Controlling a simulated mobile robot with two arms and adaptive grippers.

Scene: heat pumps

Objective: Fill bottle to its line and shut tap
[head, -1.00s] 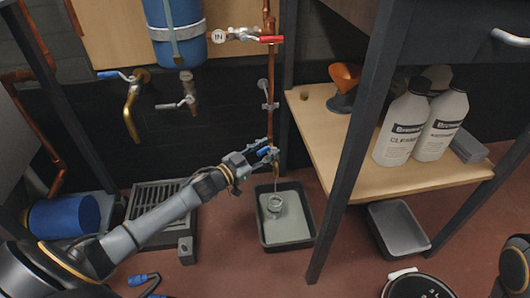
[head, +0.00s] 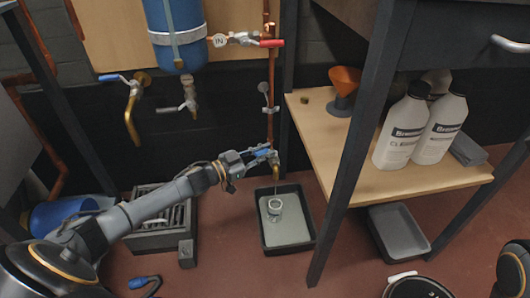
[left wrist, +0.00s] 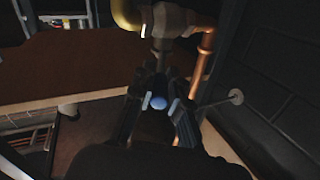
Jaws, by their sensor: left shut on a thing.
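The tap (head: 275,158) sits low on the copper pipe, with a blue handle (head: 263,153). My left gripper (head: 256,157) is shut on that handle. In the left wrist view the blue handle end (left wrist: 159,103) lies between the two fingers (left wrist: 160,108), below the metal tap body (left wrist: 168,22). The small clear bottle (head: 275,209) stands upright under the spout in a dark tray (head: 266,247). A thin stream (head: 276,184) shows between the spout and the bottle's mouth. The bottle's line and water level are too small to tell. My right gripper is not in view.
A black table leg (head: 340,185) stands right of the tray. The wooden shelf (head: 400,183) holds white bottles (head: 405,132) and an orange funnel (head: 345,79). A blue tank (head: 177,32) hangs above.

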